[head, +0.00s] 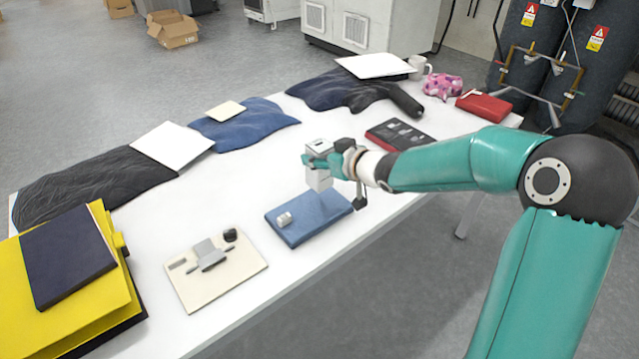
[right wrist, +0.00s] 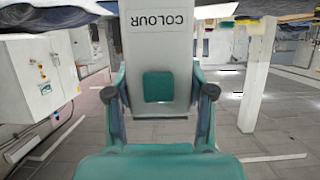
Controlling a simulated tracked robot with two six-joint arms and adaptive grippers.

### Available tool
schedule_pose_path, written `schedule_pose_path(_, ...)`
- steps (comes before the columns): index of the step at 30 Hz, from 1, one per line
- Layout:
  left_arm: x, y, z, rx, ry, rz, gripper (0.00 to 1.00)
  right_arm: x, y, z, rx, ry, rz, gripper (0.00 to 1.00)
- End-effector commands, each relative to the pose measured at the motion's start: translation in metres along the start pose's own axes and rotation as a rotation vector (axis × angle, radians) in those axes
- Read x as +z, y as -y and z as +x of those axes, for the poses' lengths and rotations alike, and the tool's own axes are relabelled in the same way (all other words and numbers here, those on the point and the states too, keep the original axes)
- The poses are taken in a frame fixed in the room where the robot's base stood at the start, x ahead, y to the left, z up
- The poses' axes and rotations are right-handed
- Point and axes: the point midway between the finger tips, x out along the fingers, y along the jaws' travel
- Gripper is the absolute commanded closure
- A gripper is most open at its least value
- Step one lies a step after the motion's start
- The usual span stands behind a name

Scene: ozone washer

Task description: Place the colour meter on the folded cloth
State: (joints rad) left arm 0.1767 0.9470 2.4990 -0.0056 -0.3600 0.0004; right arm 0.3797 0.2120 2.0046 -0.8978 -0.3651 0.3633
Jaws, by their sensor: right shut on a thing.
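The colour meter (head: 318,180) is a pale grey-white box in my right gripper (head: 322,160), upright in the head view. In the right wrist view the meter (right wrist: 157,40) shows its "COLOUR" lettering upside down, between the two fingers of the gripper (right wrist: 158,95), which is shut on it. The meter is at the far edge of a flat blue pad (head: 318,222), which looks like the folded cloth. I cannot tell whether its base touches the pad. A small white piece (head: 284,219) lies on the pad's left part. My left gripper is not in view.
A cream board with grey fittings (head: 195,290) lies left of the pad. A dark red-edged case (head: 398,134) lies behind my right wrist. Draped garments (head: 265,115) with pale cards line the far side. Yellow folders (head: 115,270) lie at near left. Bare white table (head: 225,185) lies between.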

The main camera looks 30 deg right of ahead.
Motion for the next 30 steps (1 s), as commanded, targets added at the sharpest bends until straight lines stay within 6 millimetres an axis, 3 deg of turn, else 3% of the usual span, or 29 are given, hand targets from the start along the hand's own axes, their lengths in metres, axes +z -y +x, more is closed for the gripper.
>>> schedule_pose_path(12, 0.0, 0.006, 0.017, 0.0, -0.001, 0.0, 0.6, 0.049, 0.001, 0.021, -0.002, -0.002, 0.001, 0.95)
schedule_pose_path(25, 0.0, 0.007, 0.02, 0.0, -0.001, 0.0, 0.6, 0.055, 0.001, 0.024, -0.001, -0.004, -0.001, 0.95)
schedule_pose_path(26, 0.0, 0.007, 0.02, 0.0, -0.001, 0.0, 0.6, 0.055, 0.001, 0.024, -0.001, -0.001, 0.0, 0.43)
schedule_pose_path(30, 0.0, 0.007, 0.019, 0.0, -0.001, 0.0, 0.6, 0.055, 0.001, 0.024, -0.001, -0.001, 0.0, 0.21)
